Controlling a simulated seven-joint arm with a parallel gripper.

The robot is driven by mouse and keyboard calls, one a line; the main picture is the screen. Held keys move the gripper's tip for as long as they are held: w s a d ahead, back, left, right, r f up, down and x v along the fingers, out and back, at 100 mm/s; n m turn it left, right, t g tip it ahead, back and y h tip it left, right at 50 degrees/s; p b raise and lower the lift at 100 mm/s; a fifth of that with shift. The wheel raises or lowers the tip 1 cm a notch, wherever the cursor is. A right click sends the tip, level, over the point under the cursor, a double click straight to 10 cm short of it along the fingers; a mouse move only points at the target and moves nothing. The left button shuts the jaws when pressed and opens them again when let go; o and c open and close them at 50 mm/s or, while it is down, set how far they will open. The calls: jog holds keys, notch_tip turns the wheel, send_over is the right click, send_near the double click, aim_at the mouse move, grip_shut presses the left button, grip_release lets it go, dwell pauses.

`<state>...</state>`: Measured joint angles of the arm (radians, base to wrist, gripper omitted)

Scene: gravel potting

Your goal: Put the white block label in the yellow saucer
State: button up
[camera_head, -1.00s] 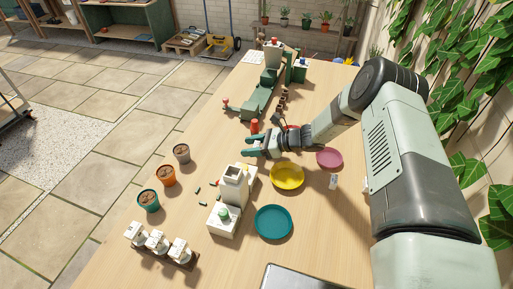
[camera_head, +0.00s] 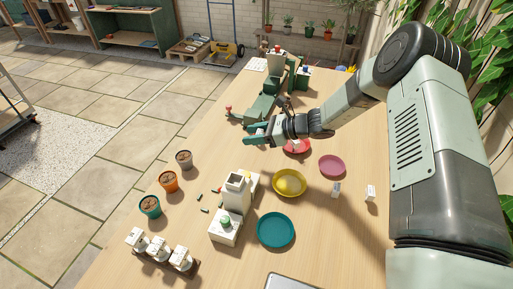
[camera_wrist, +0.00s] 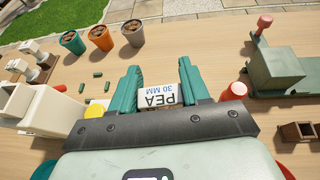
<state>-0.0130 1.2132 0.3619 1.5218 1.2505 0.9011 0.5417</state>
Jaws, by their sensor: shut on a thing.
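My gripper (camera_wrist: 159,72) is shut on a white block label (camera_wrist: 158,97) that reads "PEA 30 MM", held between its teal fingers. In the head view my gripper (camera_head: 251,134) is above the table, beyond and to the left of the yellow saucer; the held label is not clear there. The yellow saucer (camera_head: 289,182) lies mid-table, near the pink saucer (camera_head: 332,166), and looks empty. Other white labels stand to the right (camera_head: 336,189) and farther right (camera_head: 370,192).
A red saucer (camera_head: 303,148) with a white block lies under my wrist. A teal saucer (camera_head: 275,230) is nearer the front. A white dispenser (camera_head: 234,194) stands left of the yellow saucer. Three pots (camera_head: 169,182) line the left edge. A green machine (camera_head: 262,106) stands behind.

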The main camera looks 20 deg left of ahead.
jog(key=s+d+r+m+t, duration=0.1)
jog(key=s+d, duration=0.2)
jog(key=d, duration=0.3)
jog(key=s+d+r, duration=0.1)
jog(key=s+d, duration=0.2)
jog(key=d, duration=0.2)
jog(key=f, duration=0.3)
jog(key=d+f, duration=0.1)
jog(key=f, duration=0.1)
jog(key=shift+f, duration=0.1)
send_over(283, 183)
jog(key=shift+f, duration=2.25)
jog(key=shift+f, duration=0.1)
jog(key=o, duration=1)
